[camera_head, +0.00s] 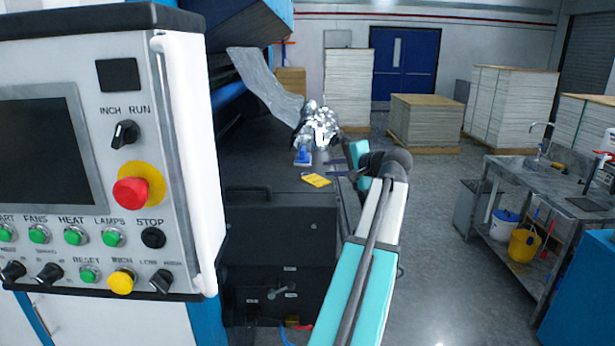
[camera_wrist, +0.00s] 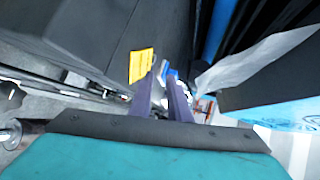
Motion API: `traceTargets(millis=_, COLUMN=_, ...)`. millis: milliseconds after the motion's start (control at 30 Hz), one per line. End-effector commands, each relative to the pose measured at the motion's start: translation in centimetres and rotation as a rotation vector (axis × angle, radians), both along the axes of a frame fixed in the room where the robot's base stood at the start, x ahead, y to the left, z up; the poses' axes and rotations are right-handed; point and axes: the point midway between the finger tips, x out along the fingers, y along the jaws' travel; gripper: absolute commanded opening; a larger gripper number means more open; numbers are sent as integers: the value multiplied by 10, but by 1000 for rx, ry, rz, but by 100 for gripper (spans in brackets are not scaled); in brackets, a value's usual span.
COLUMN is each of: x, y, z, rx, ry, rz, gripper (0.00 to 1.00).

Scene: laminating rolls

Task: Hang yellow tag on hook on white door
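The yellow tag (camera_head: 316,180) lies on the dark top of the machine in the head view, near its right edge. In the wrist view the tag (camera_wrist: 142,65) shows beside the tip of the left finger, not between the fingers. My gripper (camera_head: 335,167) is just right of the tag, above the machine top. Whether a finger touches the tag I cannot tell. I cannot make out a hook or a white door.
A blue item (camera_head: 303,157) and a crumpled silver bundle (camera_head: 318,125) lie behind the tag. The control panel (camera_head: 100,150) fills the left. A sink bench (camera_head: 555,188) stands right. Blue doors (camera_head: 405,62) and sheet stacks are at the back. The floor between is clear.

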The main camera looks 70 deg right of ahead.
Motion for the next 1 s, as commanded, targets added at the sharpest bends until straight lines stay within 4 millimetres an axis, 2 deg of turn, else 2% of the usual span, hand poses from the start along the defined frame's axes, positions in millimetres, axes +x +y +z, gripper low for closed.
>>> traceTargets(millis=167, x=-8, y=5, z=3, rx=1, ry=1, rz=0, gripper=16)
traceTargets(millis=767, x=-8, y=5, z=5, rx=0, ry=0, rz=0, gripper=16)
traceTargets(millis=1000, x=-15, y=9, z=28, rx=-3, ry=0, rz=-1, gripper=16)
